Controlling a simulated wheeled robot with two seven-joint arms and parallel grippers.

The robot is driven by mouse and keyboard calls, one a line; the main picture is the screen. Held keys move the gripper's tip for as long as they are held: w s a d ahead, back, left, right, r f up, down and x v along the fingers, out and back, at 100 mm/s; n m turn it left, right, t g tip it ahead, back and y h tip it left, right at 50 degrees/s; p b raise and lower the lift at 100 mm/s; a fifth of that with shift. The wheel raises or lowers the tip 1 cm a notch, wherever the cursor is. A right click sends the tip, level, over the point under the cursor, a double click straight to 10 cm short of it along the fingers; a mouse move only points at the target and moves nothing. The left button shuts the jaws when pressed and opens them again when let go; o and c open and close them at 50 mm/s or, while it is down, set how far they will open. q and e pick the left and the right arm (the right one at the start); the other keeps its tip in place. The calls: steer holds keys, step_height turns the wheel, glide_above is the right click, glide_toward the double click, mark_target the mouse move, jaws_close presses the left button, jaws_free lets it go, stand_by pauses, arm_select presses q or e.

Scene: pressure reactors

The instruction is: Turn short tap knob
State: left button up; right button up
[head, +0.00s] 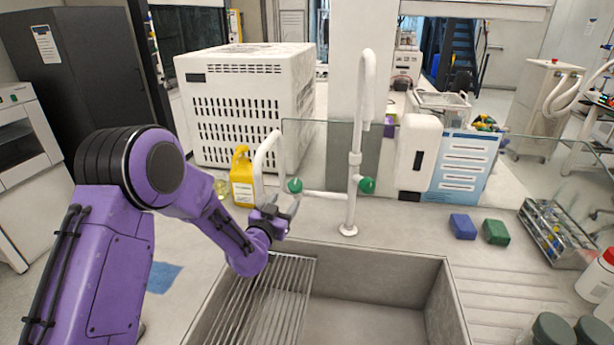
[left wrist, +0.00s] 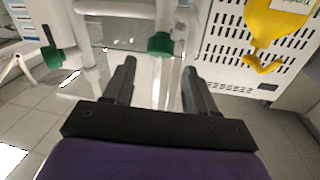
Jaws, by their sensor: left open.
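The white tap has a tall spout (head: 366,85) and a short spout (head: 262,155) behind the sink. The short tap's green knob (head: 295,185) is on the left, and a second green knob (head: 367,185) is by the tall pipe. My left gripper (head: 284,208) is open and empty, just in front of and slightly below the short tap's knob. In the left wrist view, the short tap's knob (left wrist: 160,43) shows beyond the gap between the two fingertips (left wrist: 159,68), apart from them. The other knob (left wrist: 51,57) is at the left there. My right gripper is not in view.
A yellow bottle (head: 241,178) stands left of the short spout; it also shows in the left wrist view (left wrist: 280,20). A glass screen (head: 330,150) is behind the tap. The sink (head: 400,268) with a wire rack (head: 262,300) lies below. Blue (head: 463,226) and green (head: 496,232) blocks lie right.

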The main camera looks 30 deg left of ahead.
mark_target(294, 185)
arm_select(q)
steer(key=w, duration=0.1)
steer(key=w+r+p, duration=0.1)
steer(key=w+p, duration=0.1)
steer(key=w, duration=0.1)
steer(key=shift+a+r, duration=0.25)
steer(key=shift+r, duration=0.1)
steer(key=w, duration=0.2)
steer(key=w+f+p, duration=0.1)
steer(key=w, duration=0.2)
steer(key=shift+w+a+f, duration=0.15)
steer(key=shift+w+a, duration=0.1)
steer(key=shift+w, duration=0.1)
steer(key=shift+s+r, duration=0.25)
steer(key=shift+s, duration=0.05)
steer(key=shift+f, duration=0.1)
steer(key=c, duration=0.7)
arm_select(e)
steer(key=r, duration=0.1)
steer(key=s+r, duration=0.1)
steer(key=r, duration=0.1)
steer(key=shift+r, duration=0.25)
